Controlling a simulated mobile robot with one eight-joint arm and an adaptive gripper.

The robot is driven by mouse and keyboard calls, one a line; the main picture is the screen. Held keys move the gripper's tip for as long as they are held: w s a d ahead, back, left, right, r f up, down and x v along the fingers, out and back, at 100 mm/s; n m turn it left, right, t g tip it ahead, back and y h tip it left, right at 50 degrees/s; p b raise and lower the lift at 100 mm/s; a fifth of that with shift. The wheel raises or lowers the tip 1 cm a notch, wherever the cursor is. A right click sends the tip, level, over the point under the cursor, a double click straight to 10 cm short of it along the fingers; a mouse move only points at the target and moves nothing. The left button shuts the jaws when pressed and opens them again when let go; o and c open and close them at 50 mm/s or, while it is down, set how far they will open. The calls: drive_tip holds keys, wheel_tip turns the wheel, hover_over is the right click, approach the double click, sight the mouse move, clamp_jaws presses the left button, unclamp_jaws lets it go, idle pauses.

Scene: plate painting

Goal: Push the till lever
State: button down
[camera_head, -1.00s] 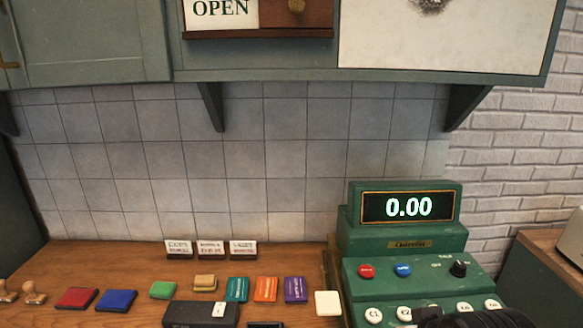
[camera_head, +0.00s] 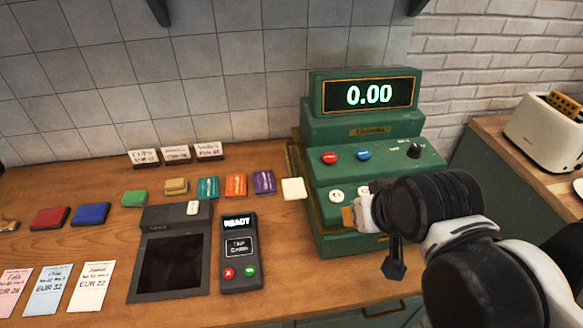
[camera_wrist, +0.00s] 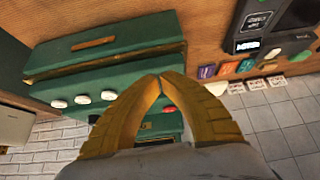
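The green till (camera_head: 335,130) stands at the right of the counter, its display reading 0.00. It also shows in the wrist view (camera_wrist: 120,65), seen from above with its drawer front towards the top. My gripper (camera_wrist: 160,77) has its yellow fingers meeting at the tips, with nothing seen between them. In the head view my gripper (camera_head: 347,216) is over the till's front keys, and my arm hides much of its lower right. I cannot make out a lever for certain; a dark hanging piece below my wrist may be part of my arm.
A card reader (camera_head: 240,255) reading READY and a dark pad (camera_head: 172,262) lie left of the till. Price slips (camera_head: 92,287), ink pads (camera_head: 91,214) and small coloured blocks are further left. A toaster (camera_head: 545,133) stands at the right.

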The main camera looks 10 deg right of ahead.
wheel_tip(320, 180, up, 8)
drive_tip(key=n+g+p, duration=0.2)
drive_tip(key=g+p, duration=0.6)
drive_tip(key=p, duration=1.2)
hover_over(294, 187)
drive_tip(key=shift+w+a+f+p, duration=0.1)
drive_tip(key=shift+w+f+p, duration=0.4)
drive_tip(key=shift+f+p, duration=0.25)
drive_tip(key=shift+s+f+b, duration=0.2)
drive_tip(key=shift+f+b, duration=0.9)
drive_tip(key=shift+f, duration=0.6)
drive_tip(key=shift+s+f+b, duration=0.15)
drive_tip(key=shift+f+b, duration=0.9)
drive_tip(key=shift+f, duration=0.65)
